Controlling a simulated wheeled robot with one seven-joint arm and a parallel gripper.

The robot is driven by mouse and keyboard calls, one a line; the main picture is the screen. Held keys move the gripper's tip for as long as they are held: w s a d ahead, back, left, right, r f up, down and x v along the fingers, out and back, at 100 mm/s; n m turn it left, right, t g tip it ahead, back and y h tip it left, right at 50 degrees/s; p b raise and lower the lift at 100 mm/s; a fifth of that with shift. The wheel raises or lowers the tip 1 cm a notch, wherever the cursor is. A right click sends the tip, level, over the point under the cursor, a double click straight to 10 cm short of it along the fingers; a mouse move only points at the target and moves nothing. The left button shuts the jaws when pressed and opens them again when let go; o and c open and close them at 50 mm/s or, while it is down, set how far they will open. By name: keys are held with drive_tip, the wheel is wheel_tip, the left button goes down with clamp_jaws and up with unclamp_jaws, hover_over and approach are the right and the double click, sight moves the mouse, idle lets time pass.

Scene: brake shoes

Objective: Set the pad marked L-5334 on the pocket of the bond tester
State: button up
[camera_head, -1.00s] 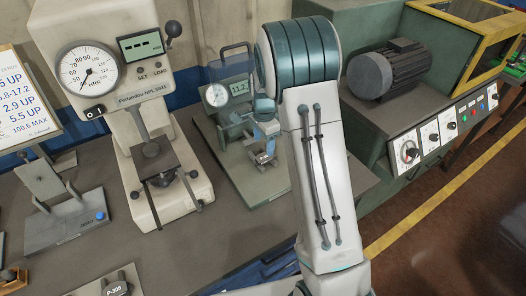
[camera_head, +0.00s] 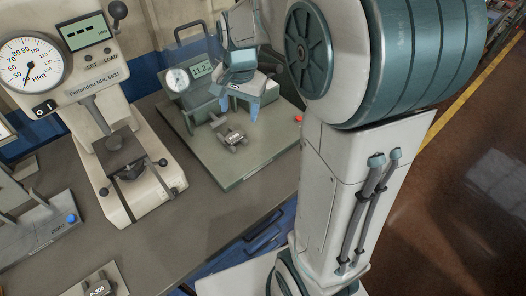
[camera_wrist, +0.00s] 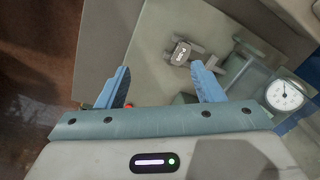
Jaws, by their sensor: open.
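A small grey pad (camera_head: 231,136) lies on the fixture of a dial-and-display device (camera_head: 262,160) reading 11.2, which appears to be the bond tester. The pad also shows in the wrist view (camera_wrist: 181,53), with a dark marking too small to read surely. The pocket under it is mostly hidden. My gripper (camera_head: 241,104) is open and empty, its blue fingertips apart from the pad, to its upper right in the head view. In the wrist view, my gripper (camera_wrist: 160,70) has its fingers spread, with the pad beyond them. I cannot make out L-5334 anywhere.
A cream hardness tester (camera_head: 140,185) stands to the left. A block marked like P-300 (camera_head: 98,288) sits at the bottom left edge. A grey stand (camera_head: 45,230) with a blue knob is at far left. A red button (camera_head: 298,118) is on the device's right corner.

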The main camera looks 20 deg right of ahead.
drive_tip(key=s+r+n+t, duration=0.1)
drive_tip(key=s+n, duration=0.7)
drive_tip(key=s, duration=0.9)
drive_tip(key=shift+a+n+t, duration=0.15)
drive_tip(key=shift+n+t, duration=0.15)
drive_tip(key=shift+t, duration=0.1)
drive_tip(key=shift+w+r, duration=0.1)
drive_tip(key=shift+w, duration=0.05)
